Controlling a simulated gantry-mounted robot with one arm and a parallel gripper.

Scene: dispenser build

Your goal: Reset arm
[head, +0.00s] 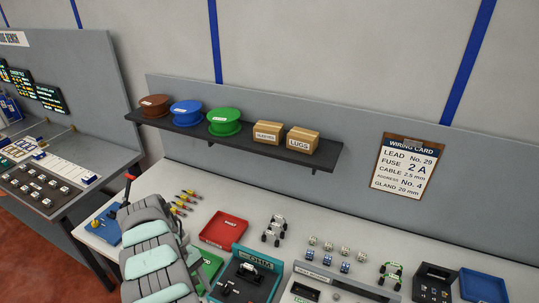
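My arm (158,252), with grey links and mint-green covers, rises from the bottom edge at the lower left, over the left part of the bench (184,230). I cannot make out gripper fingers at its upper end. A thin dark upright piece with a red tip (130,178) shows just above that end; I cannot tell what it belongs to. No object is visibly held.
A red tray (224,229), teal unit (243,276), small terminals (330,247), black box (433,284) and blue tray (483,288) stand on the bench. Spools and cartons sit on the shelf (325,158). A wiring card (408,167) hangs behind. Another console (62,165) stands left.

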